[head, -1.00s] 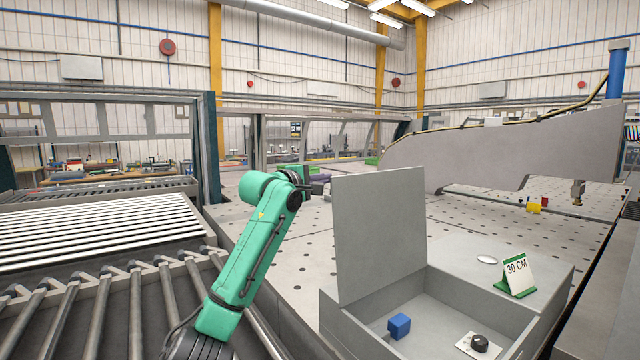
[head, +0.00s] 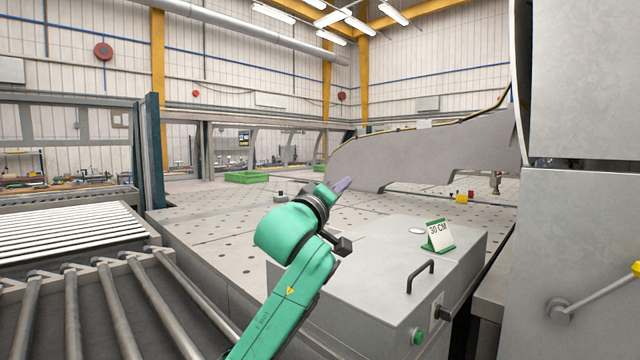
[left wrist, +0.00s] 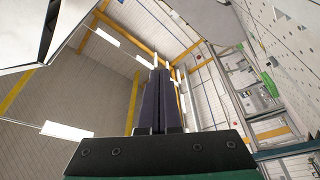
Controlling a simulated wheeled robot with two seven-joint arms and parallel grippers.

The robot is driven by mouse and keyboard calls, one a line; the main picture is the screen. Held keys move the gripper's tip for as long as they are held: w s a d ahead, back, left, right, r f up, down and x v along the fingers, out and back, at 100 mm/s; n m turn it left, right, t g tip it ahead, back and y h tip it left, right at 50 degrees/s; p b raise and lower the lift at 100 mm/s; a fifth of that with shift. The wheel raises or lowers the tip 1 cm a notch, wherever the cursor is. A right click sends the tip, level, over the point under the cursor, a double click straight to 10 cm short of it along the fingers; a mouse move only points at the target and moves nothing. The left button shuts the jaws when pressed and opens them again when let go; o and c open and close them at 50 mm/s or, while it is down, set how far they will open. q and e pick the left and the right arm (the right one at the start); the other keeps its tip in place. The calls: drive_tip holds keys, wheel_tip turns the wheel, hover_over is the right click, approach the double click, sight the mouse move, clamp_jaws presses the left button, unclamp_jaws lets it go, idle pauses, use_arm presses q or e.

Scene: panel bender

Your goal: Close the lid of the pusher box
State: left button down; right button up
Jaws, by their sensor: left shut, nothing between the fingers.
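The pusher box (head: 375,330) is a grey metal box at the lower middle of the head view. Its grey lid (head: 375,262) lies flat over the top, with a black handle (head: 420,276) near the right front. The inside of the box is hidden. My left gripper (head: 343,184) is beyond and above the box, apart from the lid, with purple fingers shut and empty. My green left arm hides the box's left part. In the left wrist view the shut fingers (left wrist: 160,95) point toward the ceiling. My right gripper is not in view.
A green button (head: 418,337) is on the box's front. A tall grey cabinet (head: 575,230) stands at right, a roller conveyor (head: 110,310) at left. The perforated table (head: 225,230) is mostly clear.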

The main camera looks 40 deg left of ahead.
use_arm(q)
drive_tip(key=d+f+m+h+b, duration=0.1)
drive_tip(key=d+f+m+b, duration=0.2)
drive_tip(key=d+f, duration=0.1)
drive_tip(key=shift+d+f+t+b, duration=0.3)
drive_tip(key=shift+d+f, duration=0.05)
drive_tip(key=shift+f, duration=0.45)
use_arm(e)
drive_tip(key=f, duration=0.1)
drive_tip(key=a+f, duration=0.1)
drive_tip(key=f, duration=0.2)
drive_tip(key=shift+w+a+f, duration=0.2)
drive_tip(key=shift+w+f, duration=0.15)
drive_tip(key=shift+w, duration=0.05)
use_arm(q)
drive_tip(key=shift+r, duration=0.15)
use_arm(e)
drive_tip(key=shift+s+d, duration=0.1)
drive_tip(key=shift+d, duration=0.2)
